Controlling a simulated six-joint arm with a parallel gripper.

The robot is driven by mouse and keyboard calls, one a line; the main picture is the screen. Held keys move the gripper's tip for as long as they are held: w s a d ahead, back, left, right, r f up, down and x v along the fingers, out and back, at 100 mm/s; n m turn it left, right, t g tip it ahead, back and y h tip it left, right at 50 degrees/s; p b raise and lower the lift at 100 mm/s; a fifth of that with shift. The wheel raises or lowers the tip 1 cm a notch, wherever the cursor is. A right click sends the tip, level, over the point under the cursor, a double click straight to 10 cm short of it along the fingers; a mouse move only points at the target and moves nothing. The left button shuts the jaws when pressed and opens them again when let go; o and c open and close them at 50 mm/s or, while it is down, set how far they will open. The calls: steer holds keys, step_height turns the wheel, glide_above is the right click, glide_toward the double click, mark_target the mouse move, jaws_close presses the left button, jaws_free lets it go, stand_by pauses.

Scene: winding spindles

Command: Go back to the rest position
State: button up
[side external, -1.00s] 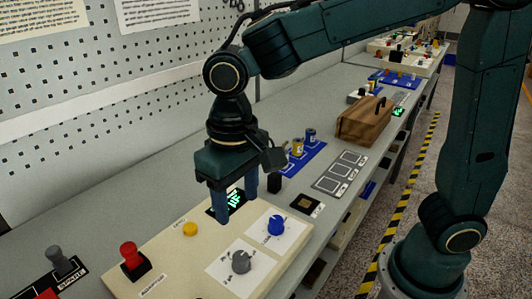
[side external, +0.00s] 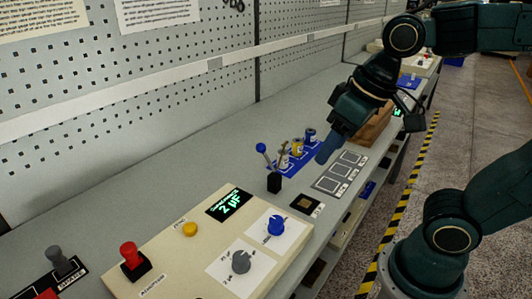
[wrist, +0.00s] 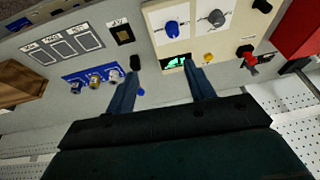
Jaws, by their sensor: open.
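My gripper (side external: 328,152) hangs in the air above the bench, in front of the wooden box (side external: 376,130) and near the blue spool rack in the side view. In the wrist view, its two blue fingers (wrist: 160,82) are spread apart with nothing between them. The cream control panel (side external: 135,232) lies on the bench to the left, clear of my gripper.
Several spools stand on a blue rack (side external: 288,168). Beside them are a blue-balled lever (side external: 261,148), a black block (side external: 274,183) and a grey tray with three slots (side external: 341,172). A pegboard wall (side external: 150,85) runs behind. The bench middle behind the panel is bare.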

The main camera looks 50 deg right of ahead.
steer(key=shift+t+h, duration=0.3)
steer(key=shift+t, duration=0.4)
steer(key=shift+s+d+f, duration=0.2)
steer(key=shift+s+d, duration=0.55)
steer(key=shift+s, duration=0.25)
steer(key=shift+s+d+f, duration=0.2)
steer(key=shift+s+d, duration=0.55)
steer(key=shift+s, duration=0.2)
